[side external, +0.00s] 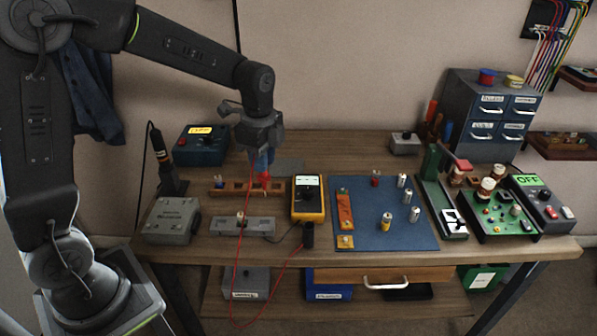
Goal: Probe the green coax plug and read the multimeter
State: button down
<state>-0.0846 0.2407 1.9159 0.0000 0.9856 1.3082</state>
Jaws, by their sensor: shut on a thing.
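My gripper (263,160) is above the left half of the bench, shut on a red probe (265,178) that points down. The probe is over a long wooden rack (232,190); I cannot tell whether its tip touches anything. A red lead hangs from the probe, loops below the bench front and rises to near the multimeter. The yellow multimeter (309,213) lies just right of the rack, with its pale display lit; the reading is too small to make out. I cannot make out a green coax plug; the rack's sockets are small and partly hidden by the gripper and probe.
A blue mat (400,235) with several small cylinders lies right of the multimeter. A grey strip box (258,226) is in front of the rack. A grey case (172,222) and soldering-iron stand (172,182) are left. A green board (497,222) stands right.

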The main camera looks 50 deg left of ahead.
jog(key=s+a+n, duration=0.2)
jog(key=s+a, duration=0.2)
jog(key=a, duration=0.1)
jog(key=shift+s+f, duration=0.15)
jog(key=shift+f, duration=2.55)
jog(key=shift+f, duration=0.3)
jog(key=shift+r, duration=0.15)
jog(key=shift+r, duration=2.4)
